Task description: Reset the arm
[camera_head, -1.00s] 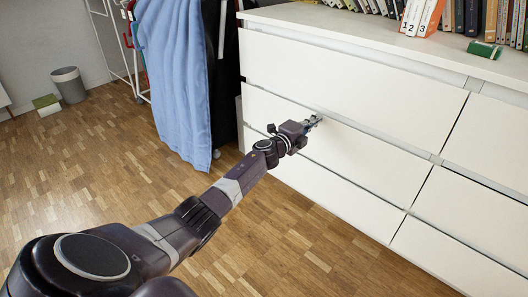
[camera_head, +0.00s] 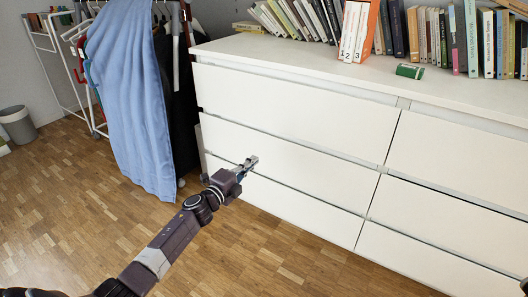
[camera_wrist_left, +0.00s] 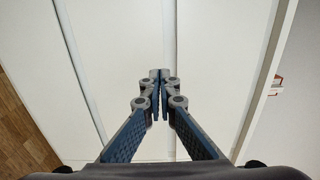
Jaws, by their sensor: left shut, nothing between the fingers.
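My left gripper (camera_head: 249,162) is shut and empty. In the head view it appears in front of the left column of the white dresser (camera_head: 300,45), its tips overlapping the lower edge of the middle drawer front (camera_head: 290,152). In the left wrist view the fingertips (camera_wrist_left: 160,75) meet, with pale drawer fronts (camera_wrist_left: 225,60) behind them and nothing between. The drawers look shut or nearly so. I cannot tell whether the tips touch the front.
A rack with a blue cloth (camera_head: 128,100) is at left, near a grey bin (camera_head: 17,124). The wooden floor (camera_head: 75,200) beside my arm is clear.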

